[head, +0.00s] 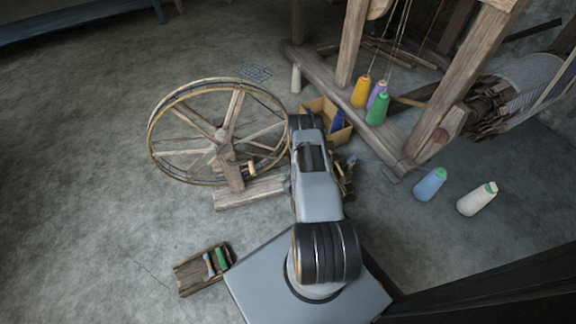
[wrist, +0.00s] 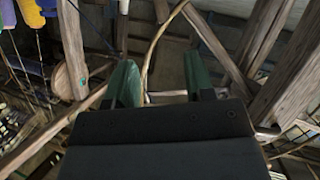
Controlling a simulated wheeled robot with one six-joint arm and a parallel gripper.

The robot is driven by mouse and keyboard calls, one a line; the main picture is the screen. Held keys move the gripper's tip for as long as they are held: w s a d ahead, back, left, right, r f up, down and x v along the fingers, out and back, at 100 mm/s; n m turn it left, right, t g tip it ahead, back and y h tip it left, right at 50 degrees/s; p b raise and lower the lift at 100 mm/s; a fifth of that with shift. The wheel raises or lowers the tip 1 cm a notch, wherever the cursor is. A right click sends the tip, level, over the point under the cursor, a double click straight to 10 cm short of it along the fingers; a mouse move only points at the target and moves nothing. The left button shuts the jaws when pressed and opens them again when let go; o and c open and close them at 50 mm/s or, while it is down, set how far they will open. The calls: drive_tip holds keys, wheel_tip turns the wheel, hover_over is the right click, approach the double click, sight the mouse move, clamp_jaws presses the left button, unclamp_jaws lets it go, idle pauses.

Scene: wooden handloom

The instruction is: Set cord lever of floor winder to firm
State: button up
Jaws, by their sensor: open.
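The floor winder (head: 231,176) stands left of my arm in the head view, with a large spoked wooden wheel, an upright post and a low wooden base. A short light wooden handle sticks out beside its post. My arm covers the right part of the winder. I cannot make out the cord lever or its setting in either view. My gripper (wrist: 161,84) shows in the wrist view with two green fingers spread apart and nothing between them. In the head view it is hidden by my arm.
The wooden loom frame (head: 350,45) rises at the back right. A small wooden tray (head: 190,277) lies front left. Floor at left is clear.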

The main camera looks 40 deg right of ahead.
sight(287, 158)
drive_tip(key=b+x, duration=0.1)
drive_tip(key=x, duration=0.3)
drive_tip(key=b+x, duration=0.2)
drive_tip(key=x, duration=0.2)
drive_tip(key=b+x, duration=0.2)
drive_tip(key=x, duration=0.2)
drive_tip(key=shift+s+f, duration=0.15)
drive_tip(key=shift+f, duration=0.25)
drive_tip(key=shift+w+d+f+b, duration=0.1)
drive_tip(key=shift+w+d+b, duration=0.2)
drive_tip(key=shift+w+b, duration=0.25)
drive_tip(key=shift+c, duration=0.4)
clamp_jaws()
